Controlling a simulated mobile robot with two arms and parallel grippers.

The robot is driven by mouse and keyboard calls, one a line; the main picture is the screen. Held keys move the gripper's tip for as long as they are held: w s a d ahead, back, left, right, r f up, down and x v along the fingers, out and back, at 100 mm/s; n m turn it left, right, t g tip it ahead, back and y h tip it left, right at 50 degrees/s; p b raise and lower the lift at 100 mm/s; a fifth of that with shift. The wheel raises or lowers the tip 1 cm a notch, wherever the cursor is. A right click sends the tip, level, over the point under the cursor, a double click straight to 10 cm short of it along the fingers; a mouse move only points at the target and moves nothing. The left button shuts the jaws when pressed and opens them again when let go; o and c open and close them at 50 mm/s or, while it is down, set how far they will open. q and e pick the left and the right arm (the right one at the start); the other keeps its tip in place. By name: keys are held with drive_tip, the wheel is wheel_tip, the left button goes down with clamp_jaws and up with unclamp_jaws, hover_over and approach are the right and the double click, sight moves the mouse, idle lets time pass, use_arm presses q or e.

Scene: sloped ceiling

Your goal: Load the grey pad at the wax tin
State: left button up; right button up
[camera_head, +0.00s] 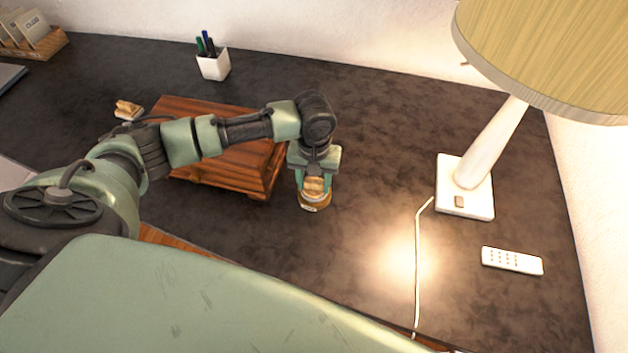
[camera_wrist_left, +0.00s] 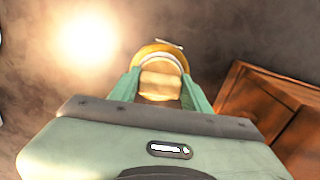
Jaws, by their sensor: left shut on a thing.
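My left gripper (camera_head: 314,182) is shut on a small tan, wood-like block, which I take to be the handle of the grey pad (camera_head: 314,186). The same block shows between the fingers in the left wrist view (camera_wrist_left: 160,84). No grey face of it shows. The round, amber-brown wax tin (camera_head: 314,204) stands on the dark desktop directly below the gripper. The tin's yellow rim shows behind the block in the left wrist view (camera_wrist_left: 158,48). The block is at or just over the tin's opening; I cannot tell whether it touches. My right gripper is not in view.
A reddish wooden chest (camera_head: 228,166) stands left of the tin, under my left arm. Another tan block with a pale base (camera_head: 128,109) lies behind it. A pen cup (camera_head: 213,66), a lamp (camera_head: 487,150), its cord and a remote (camera_head: 512,261) stand around. The desk behind the tin is clear.

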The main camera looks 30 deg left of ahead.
sight(314, 182)
use_arm(q)
drive_tip(key=shift+s+f+p, duration=0.1)
drive_tip(key=shift+f+p, duration=0.05)
drive_tip(key=shift+p, duration=0.2)
idle(1.4)
wheel_tip(314, 182, up, 7)
drive_tip(key=p, duration=0.9)
idle(0.9)
